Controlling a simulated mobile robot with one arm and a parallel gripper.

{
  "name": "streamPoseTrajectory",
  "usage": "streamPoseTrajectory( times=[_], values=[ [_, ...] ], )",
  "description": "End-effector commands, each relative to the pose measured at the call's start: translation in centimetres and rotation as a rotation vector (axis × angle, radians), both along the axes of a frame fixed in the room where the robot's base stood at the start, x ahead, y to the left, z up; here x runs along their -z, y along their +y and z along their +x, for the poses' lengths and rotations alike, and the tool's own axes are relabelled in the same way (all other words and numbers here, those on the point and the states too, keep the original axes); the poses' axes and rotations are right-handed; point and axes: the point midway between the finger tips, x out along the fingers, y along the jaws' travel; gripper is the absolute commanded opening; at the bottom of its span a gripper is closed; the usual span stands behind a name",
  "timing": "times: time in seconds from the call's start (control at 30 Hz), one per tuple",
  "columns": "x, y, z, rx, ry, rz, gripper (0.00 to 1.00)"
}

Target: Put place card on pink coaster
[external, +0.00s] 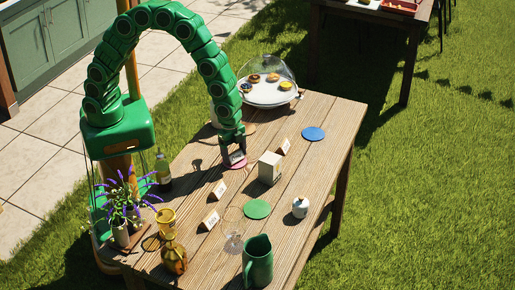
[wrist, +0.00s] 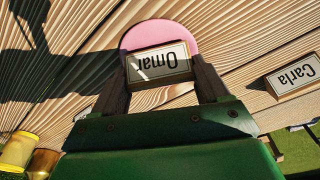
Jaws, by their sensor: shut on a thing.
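My gripper (external: 235,152) is shut on a place card (wrist: 159,62) that reads "Omar"; in the wrist view the card sits between the two dark fingers. The same card shows small and pale in the external view (external: 237,157). The pink coaster (wrist: 160,32) lies on the table directly behind the card in the wrist view, and the card covers its near part. In the external view the coaster (external: 236,164) shows just under the fingertips. I cannot tell whether the card touches the coaster or hangs slightly above it.
A white box (external: 270,168) is right of the gripper. A blue coaster (external: 313,134), green coaster (external: 257,209), clear glass (external: 233,232), green pitcher (external: 257,262) and domed cake stand (external: 268,91) are also on the table.

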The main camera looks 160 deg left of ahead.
Motion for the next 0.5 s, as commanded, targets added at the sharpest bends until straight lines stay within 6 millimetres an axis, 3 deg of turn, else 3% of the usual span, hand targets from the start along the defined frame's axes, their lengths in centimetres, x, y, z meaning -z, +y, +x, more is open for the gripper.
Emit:
streamPoseTrajectory(
  times=[0.4,0.43,0.5],
  values=[
    [0.55,-0.03,-0.02,0.0,0.001,0.0,0.46],
    [0.55,-0.03,-0.02,0.0,0.001,0.0,0.78],
    [0.52,-0.02,-0.01,0.0,0.0,0.0,0.89]
  ],
)
